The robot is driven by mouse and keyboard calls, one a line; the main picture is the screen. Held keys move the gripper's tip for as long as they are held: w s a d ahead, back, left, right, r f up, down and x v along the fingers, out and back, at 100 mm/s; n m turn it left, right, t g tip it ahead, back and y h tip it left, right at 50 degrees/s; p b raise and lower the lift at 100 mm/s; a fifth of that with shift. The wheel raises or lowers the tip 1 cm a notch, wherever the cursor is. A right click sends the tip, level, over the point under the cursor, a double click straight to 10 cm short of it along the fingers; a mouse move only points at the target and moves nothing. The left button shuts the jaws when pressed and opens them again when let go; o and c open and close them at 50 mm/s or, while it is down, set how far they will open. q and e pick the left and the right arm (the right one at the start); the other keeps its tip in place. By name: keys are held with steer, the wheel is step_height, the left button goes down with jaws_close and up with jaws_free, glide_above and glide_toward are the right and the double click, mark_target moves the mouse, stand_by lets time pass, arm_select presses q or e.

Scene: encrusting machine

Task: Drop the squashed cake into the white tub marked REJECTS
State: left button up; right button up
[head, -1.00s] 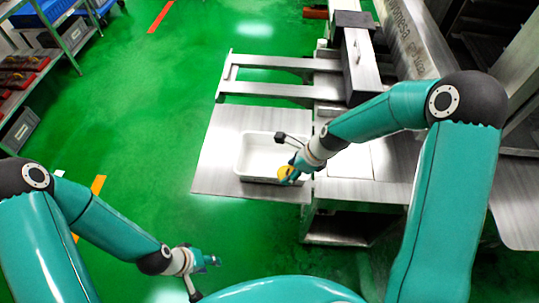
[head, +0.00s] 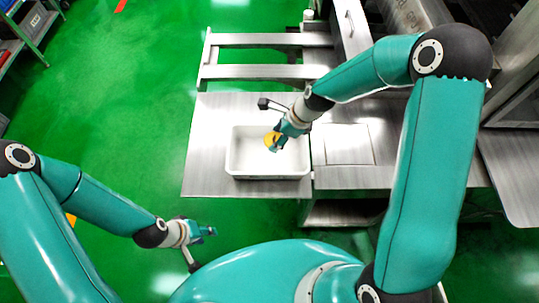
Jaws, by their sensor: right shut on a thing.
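The white tub (head: 240,165) stands on a steel table plate; no REJECTS marking can be read from here. The squashed cake (head: 270,139) is a small yellow-orange lump. My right gripper (head: 276,142) is shut on the cake and holds it over the tub's inside, right of its middle. How high the cake is above the tub floor I cannot tell. My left gripper (head: 207,232) hangs over the green floor at the lower left, far from the tub; its fingers are too small to judge.
The steel table (head: 205,150) is bare left of the tub. A steel rail frame (head: 265,72) lies behind it. The machine (head: 345,55) and a steel counter with a square panel (head: 348,145) stand to the right. A shelf rack (head: 30,35) is at the far left.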

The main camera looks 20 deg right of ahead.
steer(key=shift+a+f+b, duration=0.1)
steer(key=shift+f+b, duration=1.35)
steer(key=shift+f, duration=0.4)
steer(key=o, duration=1.2)
steer(key=shift+r, duration=0.1)
steer(key=shift+d+r, duration=0.25)
steer(key=shift+r, duration=0.3)
steer(key=v, duration=1)
steer(key=shift+s+d+r, duration=0.15)
steer(key=shift+d+r, duration=0.05)
steer(key=shift+r, duration=0.05)
